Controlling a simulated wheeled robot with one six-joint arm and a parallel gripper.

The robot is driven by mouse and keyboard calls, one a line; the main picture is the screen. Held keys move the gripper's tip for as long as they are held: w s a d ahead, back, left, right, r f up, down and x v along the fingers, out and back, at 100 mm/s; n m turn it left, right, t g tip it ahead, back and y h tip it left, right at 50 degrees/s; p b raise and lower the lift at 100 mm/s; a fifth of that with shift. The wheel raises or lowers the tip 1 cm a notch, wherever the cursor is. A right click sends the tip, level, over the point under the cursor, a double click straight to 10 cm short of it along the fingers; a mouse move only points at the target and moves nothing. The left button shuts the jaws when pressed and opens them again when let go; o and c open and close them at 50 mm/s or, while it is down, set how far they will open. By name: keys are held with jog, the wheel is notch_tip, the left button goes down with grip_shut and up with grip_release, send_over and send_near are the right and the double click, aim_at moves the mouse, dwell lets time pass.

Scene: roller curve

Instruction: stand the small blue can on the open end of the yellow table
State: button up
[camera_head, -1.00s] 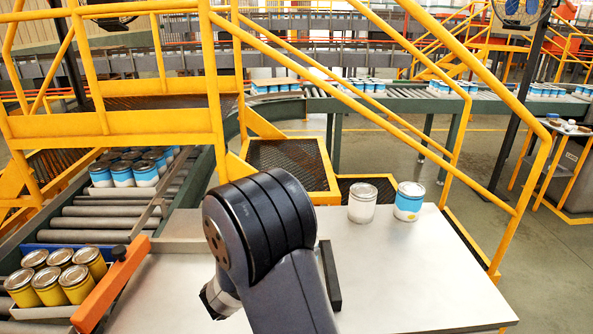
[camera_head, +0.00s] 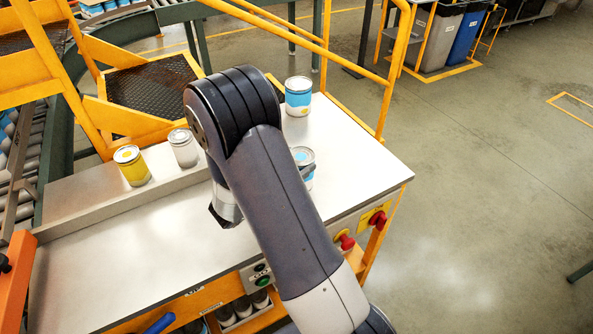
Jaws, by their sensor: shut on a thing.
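The small blue can (camera_head: 302,156) shows just right of my arm, over the right part of the yellow table (camera_head: 120,255), which has a pale metal top. My arm hides its left side. A dark finger of my gripper (camera_head: 307,170) lies against it; the rest of the gripper is behind the arm. The gripper is shut on this can. I cannot tell whether its base touches the top. The table's right end is bare near its front corner.
A larger blue and white can (camera_head: 298,97) stands at the back right of the table. Red buttons (camera_head: 346,242) are on the table's front. Yellow railings rise behind.

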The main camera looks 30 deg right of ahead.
jog(key=shift+f, duration=1.9)
jog(key=shift+f, duration=0.2)
jog(key=o, duration=1)
jog(key=shift+r, duration=0.1)
jog(key=shift+o, duration=0.2)
jog(key=shift+r, duration=0.15)
jog(key=b+v, duration=0.2)
jog(key=v, duration=1)
